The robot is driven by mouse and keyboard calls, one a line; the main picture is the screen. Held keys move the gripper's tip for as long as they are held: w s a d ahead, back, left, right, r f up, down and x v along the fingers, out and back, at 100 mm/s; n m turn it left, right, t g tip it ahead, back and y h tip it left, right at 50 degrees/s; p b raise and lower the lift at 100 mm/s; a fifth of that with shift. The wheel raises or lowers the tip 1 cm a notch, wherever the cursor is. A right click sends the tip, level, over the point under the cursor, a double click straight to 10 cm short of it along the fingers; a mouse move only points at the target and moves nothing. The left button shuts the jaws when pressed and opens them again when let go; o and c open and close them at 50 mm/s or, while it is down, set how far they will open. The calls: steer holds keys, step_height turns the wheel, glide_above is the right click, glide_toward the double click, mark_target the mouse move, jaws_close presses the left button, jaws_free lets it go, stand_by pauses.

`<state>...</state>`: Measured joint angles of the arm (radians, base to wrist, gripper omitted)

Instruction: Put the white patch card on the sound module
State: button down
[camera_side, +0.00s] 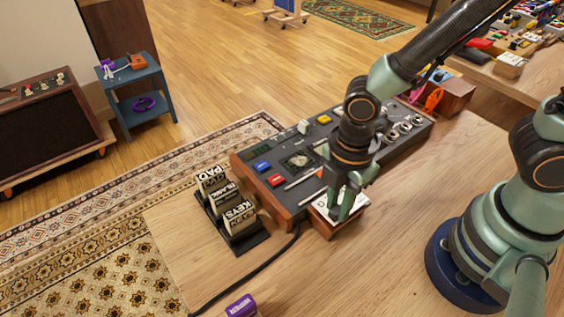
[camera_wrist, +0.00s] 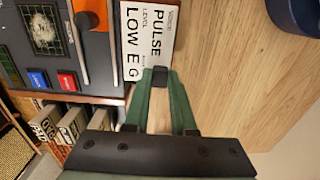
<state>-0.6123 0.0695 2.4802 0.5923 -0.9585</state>
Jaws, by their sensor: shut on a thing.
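The white patch card (camera_side: 323,211) lies close to the front edge of the sound module (camera_side: 282,172), over a small reddish-wood holder (camera_side: 327,232). In the wrist view, the card (camera_wrist: 150,38) shows black print including "PULSE" and "LOW". My gripper (camera_side: 340,214) is shut on the card at its near edge, and its dark fingertips (camera_wrist: 160,78) meet there. The fingers hide part of the card, and I cannot tell whether its underside touches the holder. The sound module also shows in the wrist view (camera_wrist: 85,15), at the left.
A black rack (camera_side: 240,244) with several cream cards, including one marked "KEYS" (camera_side: 241,219), stands left of the module. A dark cable (camera_side: 254,266) runs along the table (camera_side: 340,285). A purple block (camera_side: 242,307) is at the front. Bare wood lies right of the holder.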

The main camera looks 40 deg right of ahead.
mark_target(338, 208)
steer(key=shift+f, duration=0.3)
steer(key=shift+f, duration=0.1)
steer(key=c, duration=0.7)
jaws_free()
steer(key=shift+c, duration=0.2)
step_height(338, 208, up, 12)
steer(key=w+d+r+m+t, duration=0.2)
steer(key=w+d+r+m, duration=0.1)
steer(key=d+m, duration=0.4)
steer(key=w+d+r+m+t, duration=0.3)
steer(key=d+m, duration=0.5)
steer(key=m, duration=0.3)
steer(key=shift+w+d+r+t, duration=0.2)
steer(key=shift+d+r+t, duration=0.1)
steer(key=shift+r, duration=0.2)
